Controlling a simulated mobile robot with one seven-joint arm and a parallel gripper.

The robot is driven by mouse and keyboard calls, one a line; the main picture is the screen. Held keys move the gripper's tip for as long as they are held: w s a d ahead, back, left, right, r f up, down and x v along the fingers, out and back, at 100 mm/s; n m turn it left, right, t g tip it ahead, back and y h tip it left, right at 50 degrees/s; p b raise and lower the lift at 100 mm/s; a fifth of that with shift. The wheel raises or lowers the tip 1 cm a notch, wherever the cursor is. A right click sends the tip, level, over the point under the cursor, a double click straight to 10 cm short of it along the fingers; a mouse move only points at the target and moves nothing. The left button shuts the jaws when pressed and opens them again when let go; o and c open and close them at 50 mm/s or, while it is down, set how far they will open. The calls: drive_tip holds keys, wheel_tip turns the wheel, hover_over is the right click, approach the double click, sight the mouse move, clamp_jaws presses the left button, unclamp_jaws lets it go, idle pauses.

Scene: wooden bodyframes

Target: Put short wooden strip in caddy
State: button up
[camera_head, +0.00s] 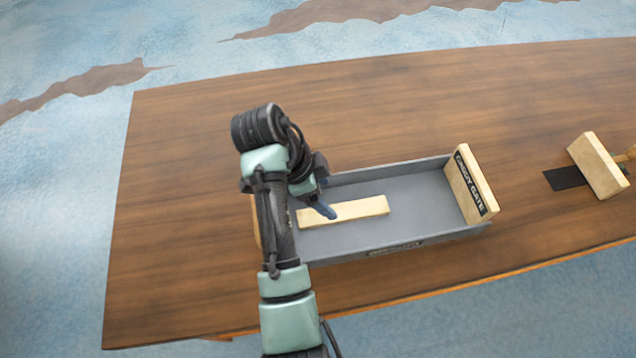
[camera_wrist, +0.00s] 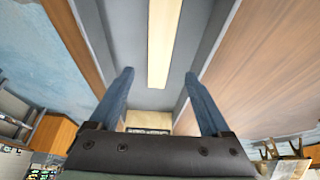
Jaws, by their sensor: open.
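A short light wooden strip (camera_head: 350,210) lies flat on the floor of the grey caddy (camera_head: 420,206), in its left half. In the wrist view the strip (camera_wrist: 162,45) runs away from my gripper, centred ahead of the fingers. My gripper (camera_head: 322,208) is above the left part of the caddy, at the strip's left portion. Part of the caddy's left end is hidden behind my arm.
Another wooden block (camera_head: 597,165) stands tilted by a black patch (camera_head: 565,179) at the right. The brown table (camera_head: 180,180) is clear at left and behind.

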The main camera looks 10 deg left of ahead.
drive_tip(key=w+a+r+n+t+y, duration=0.15)
drive_tip(key=w+r+n+t, duration=0.4)
drive_tip(key=r, duration=0.95)
drive_tip(key=w+r+n+t+y, duration=0.2)
drive_tip(key=w+r+t, duration=0.5)
drive_tip(key=r, duration=0.9)
drive_tip(key=s+d+r+n+t, duration=0.1)
drive_tip(key=s+r+n+t, duration=0.15)
drive_tip(key=r, duration=0.55)
drive_tip(key=s+d+r+n+t, duration=0.1)
drive_tip(key=s+r+t, duration=0.25)
drive_tip(key=r, duration=0.35)
drive_tip(key=s+d+r+n+t, duration=0.2)
drive_tip(key=s+r+t, duration=0.5)
drive_tip(key=s+r, duration=0.6)
drive_tip(key=shift+d+r+n+y, duration=0.25)
drive_tip(key=shift+r+n+y, duration=0.2)
drive_tip(key=shift+r+n, duration=0.35)
drive_tip(key=shift+r+t, duration=0.25)
drive_tip(key=shift+r, duration=0.05)
